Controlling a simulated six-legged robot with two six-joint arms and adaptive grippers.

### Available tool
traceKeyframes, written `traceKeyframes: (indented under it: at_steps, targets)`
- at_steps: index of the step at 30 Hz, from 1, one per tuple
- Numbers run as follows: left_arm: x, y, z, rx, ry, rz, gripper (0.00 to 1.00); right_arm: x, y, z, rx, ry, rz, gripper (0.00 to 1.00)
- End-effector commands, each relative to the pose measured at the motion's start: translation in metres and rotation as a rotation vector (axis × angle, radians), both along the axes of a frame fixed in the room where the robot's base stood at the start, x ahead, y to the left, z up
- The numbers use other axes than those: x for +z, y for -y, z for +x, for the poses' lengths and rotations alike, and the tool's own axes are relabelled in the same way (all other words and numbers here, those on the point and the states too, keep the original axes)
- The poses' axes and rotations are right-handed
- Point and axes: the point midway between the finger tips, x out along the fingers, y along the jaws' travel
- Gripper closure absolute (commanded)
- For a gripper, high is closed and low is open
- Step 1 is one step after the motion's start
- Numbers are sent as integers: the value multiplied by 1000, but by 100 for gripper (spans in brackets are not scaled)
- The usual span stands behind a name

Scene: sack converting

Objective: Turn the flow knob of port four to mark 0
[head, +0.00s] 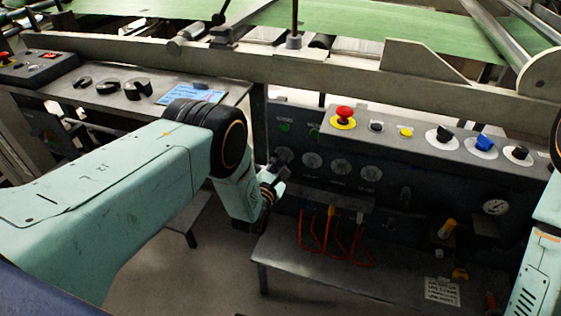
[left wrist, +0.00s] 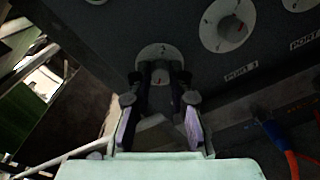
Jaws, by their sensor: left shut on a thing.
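My left gripper (head: 277,165) reaches the dark front panel and is shut on a flow knob at the left end of a row of knobs. In the left wrist view the fingers (left wrist: 161,78) close around this knob (left wrist: 159,76), in front of its pale round dial (left wrist: 152,51). The fingers hide much of the dial, so I cannot read its mark or its port label. A neighbouring knob with its dial (left wrist: 228,25) is to the right, with a port label (left wrist: 241,72) below it. My right gripper is out of view.
More dials (head: 342,167) continue to the right. Red hoses (head: 330,245) hang below them, over a grey shelf (head: 290,262). A red emergency button (head: 344,114) and coloured knobs stand on the sloped console above. A side console (head: 60,92) is at the left.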

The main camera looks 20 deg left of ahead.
Motion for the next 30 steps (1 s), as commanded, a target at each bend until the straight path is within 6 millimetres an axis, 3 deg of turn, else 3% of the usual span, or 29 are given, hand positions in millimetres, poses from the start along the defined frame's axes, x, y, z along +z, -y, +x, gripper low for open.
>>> traceKeyframes:
  at_steps: [2,3,10,22,30]
  targets:
    - [1,0,1,1,3,0,100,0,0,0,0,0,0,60]
    - [1,0,1,1,3,0,78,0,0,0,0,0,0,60]
    - [1,0,0,1,2,1,58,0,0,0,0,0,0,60]
    - [0,0,-5,0,-1,1,57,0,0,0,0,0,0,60]
    - [2,-1,-43,-1,-3,1,57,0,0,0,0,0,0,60]
